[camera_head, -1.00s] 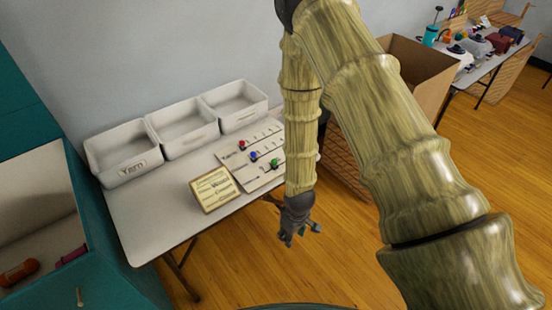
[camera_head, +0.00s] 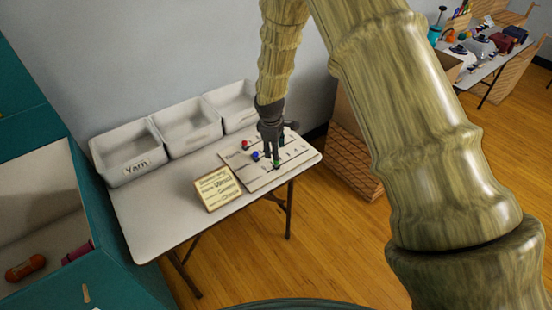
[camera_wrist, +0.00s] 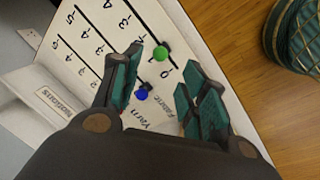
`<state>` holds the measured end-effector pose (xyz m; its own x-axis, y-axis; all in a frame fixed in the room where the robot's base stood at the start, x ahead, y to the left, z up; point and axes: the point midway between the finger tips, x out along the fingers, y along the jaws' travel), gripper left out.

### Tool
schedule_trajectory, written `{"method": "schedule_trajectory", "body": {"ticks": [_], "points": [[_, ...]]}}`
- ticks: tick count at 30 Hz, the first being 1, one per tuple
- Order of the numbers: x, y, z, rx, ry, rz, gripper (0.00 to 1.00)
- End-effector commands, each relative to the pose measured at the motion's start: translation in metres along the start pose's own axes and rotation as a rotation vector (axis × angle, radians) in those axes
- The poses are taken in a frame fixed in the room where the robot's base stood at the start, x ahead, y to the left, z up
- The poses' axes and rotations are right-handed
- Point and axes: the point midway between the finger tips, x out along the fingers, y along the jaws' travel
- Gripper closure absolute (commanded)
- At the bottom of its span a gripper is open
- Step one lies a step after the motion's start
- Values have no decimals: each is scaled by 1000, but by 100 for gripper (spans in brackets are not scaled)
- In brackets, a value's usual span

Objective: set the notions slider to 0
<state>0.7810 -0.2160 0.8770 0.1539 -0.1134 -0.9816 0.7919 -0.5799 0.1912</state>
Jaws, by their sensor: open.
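A white slider board (camera_head: 257,181) lies on the table with a red knob (camera_head: 245,145), a blue knob (camera_head: 255,156) and a green knob (camera_head: 277,165). The green knob is on the track nearest the table's front. My gripper (camera_head: 270,153) points down over the board. In the wrist view my gripper (camera_wrist: 163,64) is open, with the green knob (camera_wrist: 160,53) between its fingertips, and the blue knob (camera_wrist: 141,94) beside the left finger. Contact cannot be told. "Yarn" and "Fabric" labels and scale numbers show; the third track's label is not readable, nor is the green knob's exact value.
A card (camera_head: 218,188) with writing stands left of the board. Three white bins line the wall, including a Yarn bin (camera_head: 122,166); a bin labelled Notions (camera_wrist: 50,98) shows in the wrist view. A cardboard box (camera_head: 350,125) stands right of the table. A teal cabinet (camera_head: 105,270) is at left.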

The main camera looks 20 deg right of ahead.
Motion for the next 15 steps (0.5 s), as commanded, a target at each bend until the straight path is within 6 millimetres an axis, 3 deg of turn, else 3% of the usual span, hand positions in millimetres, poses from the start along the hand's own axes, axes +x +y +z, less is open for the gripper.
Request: {"method": "schedule_trajectory", "body": {"ticks": [15], "points": [[57, 0, 0, 1, 0, 0, 57]]}}
